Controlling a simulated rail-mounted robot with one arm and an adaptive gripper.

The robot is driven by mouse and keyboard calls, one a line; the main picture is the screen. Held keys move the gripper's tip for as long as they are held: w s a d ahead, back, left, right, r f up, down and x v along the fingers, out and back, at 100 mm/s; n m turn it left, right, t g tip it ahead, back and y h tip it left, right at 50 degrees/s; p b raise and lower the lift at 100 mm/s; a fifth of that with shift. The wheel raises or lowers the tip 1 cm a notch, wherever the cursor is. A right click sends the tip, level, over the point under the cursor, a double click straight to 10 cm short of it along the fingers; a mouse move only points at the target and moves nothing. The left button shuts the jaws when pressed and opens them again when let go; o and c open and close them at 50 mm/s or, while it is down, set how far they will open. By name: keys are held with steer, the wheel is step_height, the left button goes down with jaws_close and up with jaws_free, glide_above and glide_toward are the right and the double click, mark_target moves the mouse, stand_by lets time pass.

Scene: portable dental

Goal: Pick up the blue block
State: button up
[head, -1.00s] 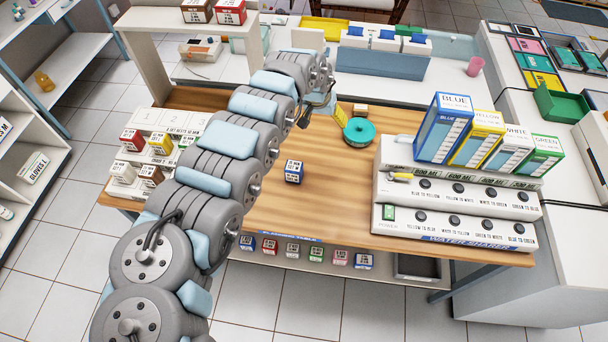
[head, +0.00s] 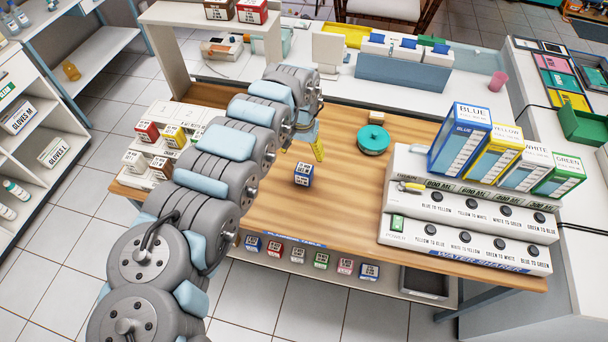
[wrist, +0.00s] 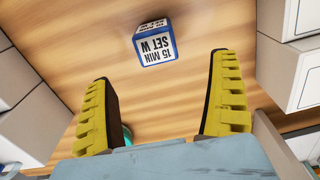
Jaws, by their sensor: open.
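The blue block (head: 303,174) is a small blue cube with white labelled faces, alone on the wooden table. In the wrist view the blue block (wrist: 155,42) shows its "15 MIN SET W" label, beyond the fingertips and roughly midway between them. My gripper (wrist: 160,85) is open and empty, its two yellow ridged fingers wide apart. In the head view one yellow finger of my gripper (head: 318,150) shows just behind and right of the block. The block appears apart from the fingers.
The water sharer (head: 465,237) fills the table's right side. A white stepped rack (head: 150,160) with several boxes stands left. More small blocks (head: 320,260) line a lower shelf.

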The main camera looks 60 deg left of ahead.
mark_target(304, 168)
steer(key=shift+d+f+b, duration=0.1)
steer(key=shift+f+b, duration=0.3)
steer(key=shift+f, duration=2.45)
steer(key=f, duration=0.1)
steer(key=f+b, duration=0.1)
steer(key=f, duration=0.3)
steer(key=shift+w+d, duration=0.1)
steer(key=shift+d, duration=0.15)
steer(key=shift+a, duration=0.1)
steer(key=c, duration=1.3)
steer(key=shift+r, duration=0.1)
